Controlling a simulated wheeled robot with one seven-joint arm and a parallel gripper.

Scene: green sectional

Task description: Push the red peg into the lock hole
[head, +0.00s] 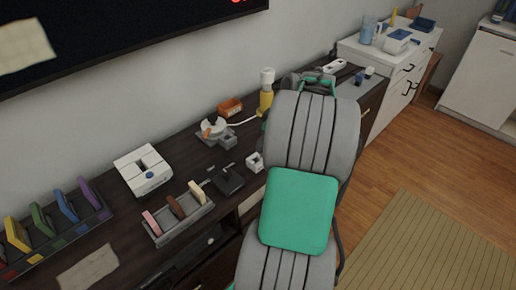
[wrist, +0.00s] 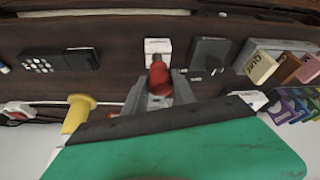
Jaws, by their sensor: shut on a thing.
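The red peg (wrist: 159,76) is between the two grey fingers of my gripper (wrist: 160,84) in the wrist view, which are shut on it. Its far end points at the small white lock block (wrist: 157,46) and overlaps the block's lower edge in the picture. I cannot tell whether the tip touches the block or is in its hole. In the head view a white block (head: 254,161) with a dark opening stands on the dark counter, just left of my arm. My gripper and the peg are hidden behind my arm there.
A dark square device (wrist: 210,53) stands close right of the block. A black perforated object (wrist: 60,61) lies left. A yellow-handled thing (wrist: 77,112) is near my gripper's left side. A grey tray of upright cards (head: 178,222) and a white box (head: 143,170) occupy the counter.

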